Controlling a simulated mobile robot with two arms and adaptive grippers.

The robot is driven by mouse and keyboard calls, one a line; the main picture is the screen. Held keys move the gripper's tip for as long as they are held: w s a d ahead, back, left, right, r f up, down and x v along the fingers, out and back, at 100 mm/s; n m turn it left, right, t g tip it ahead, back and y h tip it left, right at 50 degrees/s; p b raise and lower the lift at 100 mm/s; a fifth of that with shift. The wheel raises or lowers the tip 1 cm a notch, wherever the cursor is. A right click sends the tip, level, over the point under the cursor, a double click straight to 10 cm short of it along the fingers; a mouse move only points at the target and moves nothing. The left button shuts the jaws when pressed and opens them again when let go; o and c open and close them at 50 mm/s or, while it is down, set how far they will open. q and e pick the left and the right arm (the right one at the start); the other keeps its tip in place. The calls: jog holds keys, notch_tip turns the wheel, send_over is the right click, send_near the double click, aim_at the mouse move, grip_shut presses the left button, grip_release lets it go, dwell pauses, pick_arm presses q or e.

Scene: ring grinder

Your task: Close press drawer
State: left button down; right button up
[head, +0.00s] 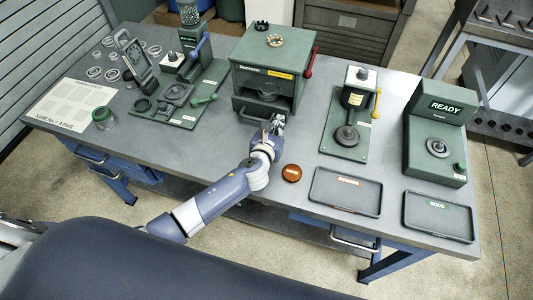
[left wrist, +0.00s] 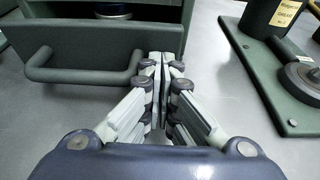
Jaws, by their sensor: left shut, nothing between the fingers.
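The green press (head: 273,62) stands at the back middle of the table, with a red lever on its right side. Its dark drawer (head: 246,108) juts out at the front, and a round part (head: 267,91) shows in the opening above it. In the left wrist view the drawer front (left wrist: 100,36) fills the upper left, with its bar handle (left wrist: 85,75) below. My left gripper (head: 277,122) is shut and empty at the right end of the drawer front. Its fingertips (left wrist: 163,62) are right of the handle; I cannot tell if they touch the drawer. My right gripper is not in view.
Right of the press, a green stand with a yellow lever (head: 345,130) is close to my gripper. An orange-brown disc (head: 292,173) lies right of my wrist. Two dark trays (head: 345,206) lie at the front right. Bare table lies left of my arm.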

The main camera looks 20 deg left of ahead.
aim_at(283, 113)
pick_arm(q)
jog(key=w, duration=0.4)
jog(key=shift+w, duration=0.4)
jog(key=shift+w+b, duration=0.2)
jog(key=shift+b, duration=0.1)
jog(key=shift+r, duration=0.25)
